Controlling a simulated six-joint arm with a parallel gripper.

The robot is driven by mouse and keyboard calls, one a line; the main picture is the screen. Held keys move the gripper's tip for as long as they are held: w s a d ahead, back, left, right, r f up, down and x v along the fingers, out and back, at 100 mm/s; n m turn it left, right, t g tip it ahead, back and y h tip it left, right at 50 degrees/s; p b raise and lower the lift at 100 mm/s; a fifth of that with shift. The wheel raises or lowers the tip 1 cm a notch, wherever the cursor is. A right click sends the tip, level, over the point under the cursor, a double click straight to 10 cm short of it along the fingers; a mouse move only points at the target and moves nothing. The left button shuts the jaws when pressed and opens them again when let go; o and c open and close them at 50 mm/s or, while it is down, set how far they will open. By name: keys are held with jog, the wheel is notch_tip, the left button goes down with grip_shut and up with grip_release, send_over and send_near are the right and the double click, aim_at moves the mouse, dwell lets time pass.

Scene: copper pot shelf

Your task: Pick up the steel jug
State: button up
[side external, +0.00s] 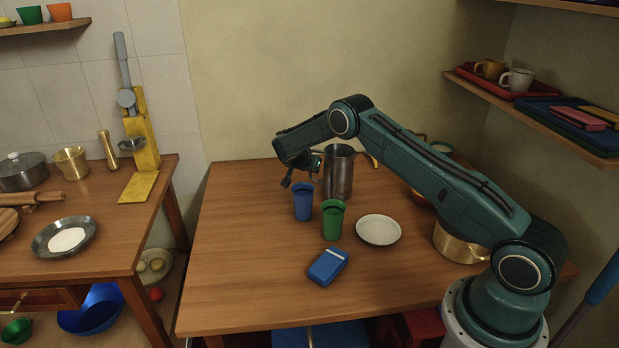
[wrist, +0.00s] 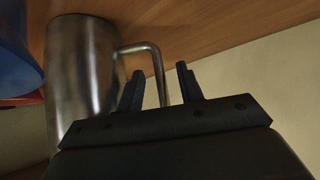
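The steel jug (side external: 338,172) stands upright on the wooden table (side external: 240,250), towards its back. Its brushed metal body (wrist: 82,75) and its bent handle (wrist: 157,70) show in the wrist view. My gripper (side external: 300,180) is low over the table, just left of the jug. In the wrist view my gripper (wrist: 160,82) is open, with its two fingertips apart. The handle appears between or just beyond the fingers. I cannot tell whether either finger touches it. Part of the handle is hidden behind the gripper body.
A blue cup (side external: 303,203) and a green cup (side external: 333,220) stand close in front of the jug. A white plate (side external: 378,230) and a blue box (side external: 328,267) lie nearer the front. A brass pot (side external: 455,246) sits at the right. The table's left part is clear.

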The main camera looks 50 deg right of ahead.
jog(key=shift+d+f, duration=0.25)
dwell(0.3)
grip_shut()
dwell(1.2)
jog(key=shift+w+r, duration=0.1)
jog(key=shift+r, duration=0.1)
